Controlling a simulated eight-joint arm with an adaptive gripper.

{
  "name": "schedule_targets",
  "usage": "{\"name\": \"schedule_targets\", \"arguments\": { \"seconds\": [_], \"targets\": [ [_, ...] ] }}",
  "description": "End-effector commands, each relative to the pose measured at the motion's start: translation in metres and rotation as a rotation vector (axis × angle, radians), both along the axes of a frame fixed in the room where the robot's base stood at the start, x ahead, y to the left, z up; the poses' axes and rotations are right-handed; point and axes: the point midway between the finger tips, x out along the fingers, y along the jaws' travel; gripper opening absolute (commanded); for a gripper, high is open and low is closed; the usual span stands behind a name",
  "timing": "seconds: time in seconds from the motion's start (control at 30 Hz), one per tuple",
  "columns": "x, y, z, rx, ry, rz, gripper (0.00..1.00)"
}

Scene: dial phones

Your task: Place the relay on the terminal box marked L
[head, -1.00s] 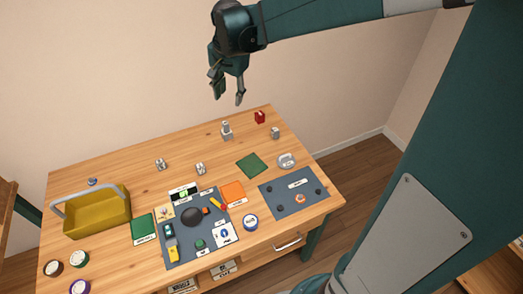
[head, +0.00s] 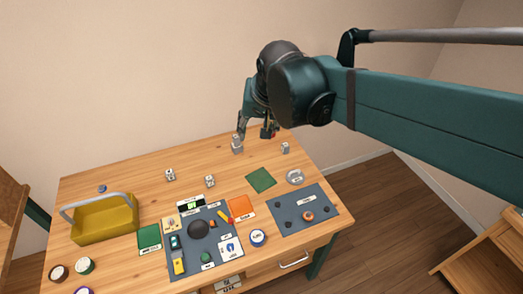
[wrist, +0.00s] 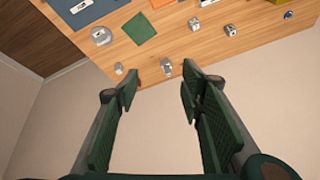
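My gripper (head: 254,131) is open and empty above the back edge of the table. In the wrist view its fingers (wrist: 160,85) are wide apart. A small red block (head: 273,134) is mostly hidden behind my gripper; it shows at the left fingertip in the wrist view (wrist: 138,65). A taller grey piece (head: 237,145) stands at the back, and lies between the fingertips in the wrist view (wrist: 167,68). Similar small grey boxes are at the back right (head: 285,148), middle (head: 209,181) and left (head: 170,175). I cannot read an L or tell which piece is the relay.
A yellow basket (head: 104,220) stands at left. A blue-grey mat with phone parts (head: 183,245) lies at the front, another mat (head: 325,213) at the right. A green square (head: 261,180) and a grey ringed object (head: 295,177) lie behind them. The back middle table is mostly bare.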

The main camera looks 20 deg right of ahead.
Motion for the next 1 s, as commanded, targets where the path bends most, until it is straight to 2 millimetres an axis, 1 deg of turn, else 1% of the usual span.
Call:
{"name": "schedule_targets", "arguments": {
  "seconds": [0.03, 0.2, 0.6, 0.8, 1.0],
  "targets": [
    [-0.01, 0.0, -0.001, -0.011, -0.01, 0.022, 0.39],
    [-0.038, 0.002, -0.005, -0.051, -0.044, 0.101, 0.39],
    [-0.096, 0.004, -0.022, -0.155, -0.124, 0.277, 0.39],
    [-0.114, 0.005, -0.03, -0.194, -0.151, 0.337, 0.39],
    [-0.12, 0.005, -0.034, -0.21, -0.161, 0.359, 0.39]
  ]
}}
